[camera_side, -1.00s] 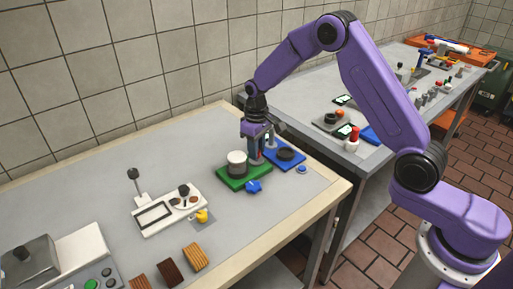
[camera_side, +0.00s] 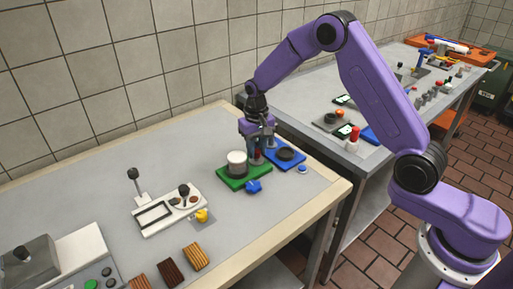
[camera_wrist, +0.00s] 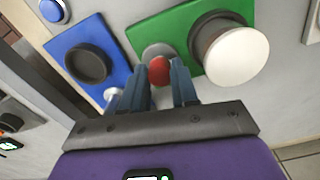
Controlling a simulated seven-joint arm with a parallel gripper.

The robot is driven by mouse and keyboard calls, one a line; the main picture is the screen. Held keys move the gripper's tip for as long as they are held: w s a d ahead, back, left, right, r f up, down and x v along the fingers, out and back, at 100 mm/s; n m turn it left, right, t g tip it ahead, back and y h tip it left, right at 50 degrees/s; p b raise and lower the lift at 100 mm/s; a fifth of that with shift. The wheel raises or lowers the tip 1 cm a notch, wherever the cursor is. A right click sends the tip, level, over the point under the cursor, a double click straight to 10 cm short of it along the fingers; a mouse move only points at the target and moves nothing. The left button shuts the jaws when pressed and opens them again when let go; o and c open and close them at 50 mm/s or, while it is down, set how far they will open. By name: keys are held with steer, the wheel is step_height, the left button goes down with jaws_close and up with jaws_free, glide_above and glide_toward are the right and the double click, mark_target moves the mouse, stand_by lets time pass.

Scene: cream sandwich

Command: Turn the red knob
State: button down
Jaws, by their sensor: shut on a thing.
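The red knob (camera_wrist: 159,70) is small and round and sits on a grey base at the edge of the green plate (camera_wrist: 192,24). In the wrist view it is between the two blue-grey fingers of my gripper (camera_wrist: 159,80), which is shut on it. In the side view my gripper (camera_side: 257,156) points down between the green plate (camera_side: 232,181) and the blue plate (camera_side: 296,163). Only a small red patch of the knob (camera_side: 257,153) shows there; the fingers hide most of it.
A white-topped cylinder (camera_side: 237,163) stands on the green plate close to my gripper. The blue plate carries a dark round piece (camera_side: 286,154). A blue knob (camera_side: 253,186) sits in front. A white lever panel (camera_side: 165,210) is further left, with bare tabletop between.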

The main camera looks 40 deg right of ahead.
mark_target(257, 150)
steer(key=shift+m, duration=0.4)
steer(key=c, duration=0.9)
jaws_free()
steer(key=shift+o, duration=0.2)
steer(key=shift+r, duration=0.15)
step_height(257, 150, up, 17)
steer(key=shift+r, duration=0.1)
